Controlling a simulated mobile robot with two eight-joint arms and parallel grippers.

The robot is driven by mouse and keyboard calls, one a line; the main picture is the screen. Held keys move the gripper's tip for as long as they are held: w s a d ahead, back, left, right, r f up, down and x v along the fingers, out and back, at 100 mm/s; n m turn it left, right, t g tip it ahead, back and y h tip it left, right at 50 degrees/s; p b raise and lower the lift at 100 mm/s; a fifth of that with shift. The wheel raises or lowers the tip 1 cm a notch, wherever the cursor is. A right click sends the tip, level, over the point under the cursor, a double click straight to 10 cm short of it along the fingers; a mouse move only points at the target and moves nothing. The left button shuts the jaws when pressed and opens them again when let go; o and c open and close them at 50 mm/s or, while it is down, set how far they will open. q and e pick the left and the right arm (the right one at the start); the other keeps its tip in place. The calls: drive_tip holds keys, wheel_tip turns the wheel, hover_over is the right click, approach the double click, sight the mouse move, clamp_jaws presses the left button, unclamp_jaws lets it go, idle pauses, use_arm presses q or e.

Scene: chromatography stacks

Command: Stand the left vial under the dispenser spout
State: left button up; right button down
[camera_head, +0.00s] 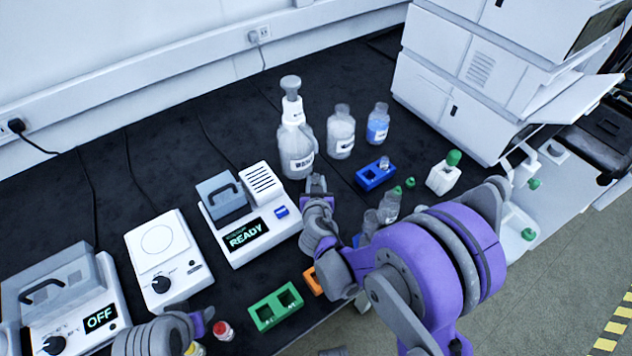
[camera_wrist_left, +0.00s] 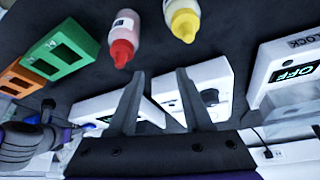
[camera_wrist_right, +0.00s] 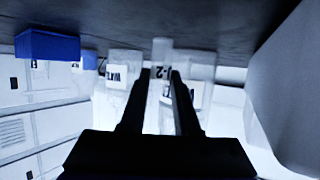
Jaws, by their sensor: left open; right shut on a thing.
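My right gripper (camera_head: 316,184) is shut on a small clear vial (camera_wrist_right: 161,58), whose label ends in "-2" in the right wrist view. It is in front of the dispenser (camera_head: 297,150), a clear bottle with a grey pump top. The held vial is hard to make out in the head view. I cannot tell whether it touches the bench or sits directly under the spout. Another small vial (camera_head: 384,162) stands in the blue rack (camera_head: 366,181). My left gripper (camera_wrist_left: 158,98) is open and empty, near a red-capped bottle (camera_wrist_left: 122,45) and a yellow-capped bottle (camera_wrist_left: 183,18).
A READY device (camera_head: 245,237) is close left of my right gripper. Green (camera_head: 262,320) and orange racks (camera_head: 311,284) lie near the front edge. White instruments (camera_head: 470,75) fill the back right.

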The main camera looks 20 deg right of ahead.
drive_tip(key=c, duration=0.6)
unclamp_jaws()
drive_tip(key=shift+c, duration=0.2)
drive_tip(key=shift+s+r, duration=0.1)
drive_tip(key=shift+r, duration=0.1)
drive_tip(key=p+v, duration=0.1)
drive_tip(key=v, duration=1)
drive_tip(key=shift+s, duration=0.35)
drive_tip(key=shift+a+r, duration=0.1)
drive_tip(key=shift+a, duration=0.05)
